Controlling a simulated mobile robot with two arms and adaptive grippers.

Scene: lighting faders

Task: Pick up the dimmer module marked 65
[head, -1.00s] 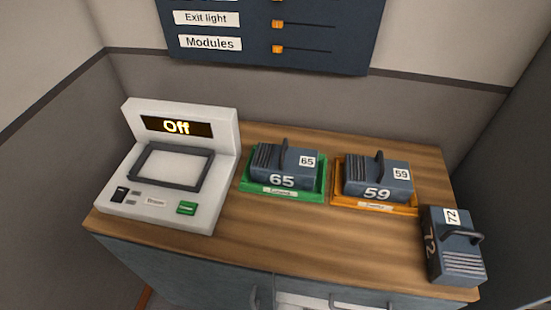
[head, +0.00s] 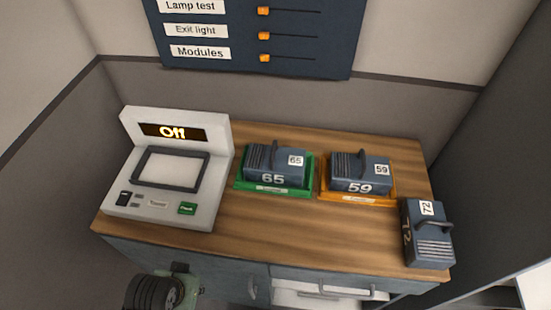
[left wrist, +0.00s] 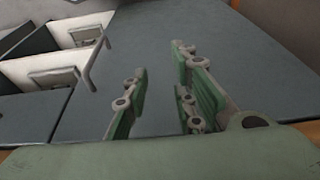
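The dimmer module marked 65 (head: 274,164) is a blue-grey box with a dark handle on top. It sits upright in a green tray (head: 275,190) on the wooden counter, in the head view. My left arm shows at the bottom left of the head view, below the counter's front edge and well apart from the module. In the left wrist view my left gripper (left wrist: 160,85) is open and empty, with green-padded fingers in front of the grey cabinet front (left wrist: 240,60). My right gripper is in neither view.
Module 59 (head: 358,172) sits in an orange tray (head: 355,198). Module 72 (head: 427,235) stands at the counter's right end. A tester reading "Off" (head: 170,131) stands at left. A slider panel (head: 255,30) hangs above. A drawer (head: 320,296) below shows a white interior. Counter front middle (head: 290,233) is clear.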

